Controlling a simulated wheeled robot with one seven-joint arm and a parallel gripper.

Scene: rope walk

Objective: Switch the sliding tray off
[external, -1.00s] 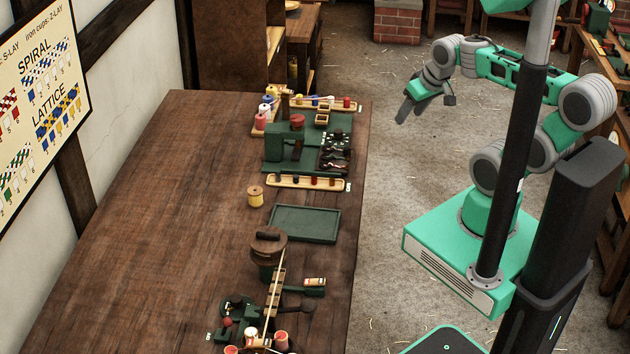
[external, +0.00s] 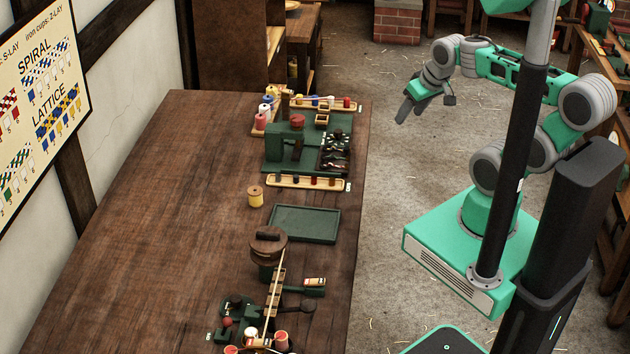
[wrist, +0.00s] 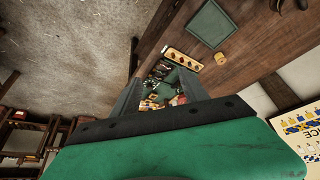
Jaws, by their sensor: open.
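I cannot tell for certain which part is the sliding tray. A dark tray (external: 335,154) holding small dark parts sits on the right side of the green machine (external: 285,150) on the workbench; the machine also shows between my fingers in the wrist view (wrist: 170,82). A separate flat green tray (external: 305,224) lies on the bench nearer the camera, and it shows in the wrist view (wrist: 211,24). No switch state is readable. My gripper (external: 405,112) is open and empty, held in the air right of the bench, apart from everything on it.
A yellow spool (external: 255,197) stands left of the flat tray. A wooden peg rack (external: 306,182) lies along the machine's near side. A second device with a brown round top (external: 268,242) stands nearer the camera. The bench's left half is clear.

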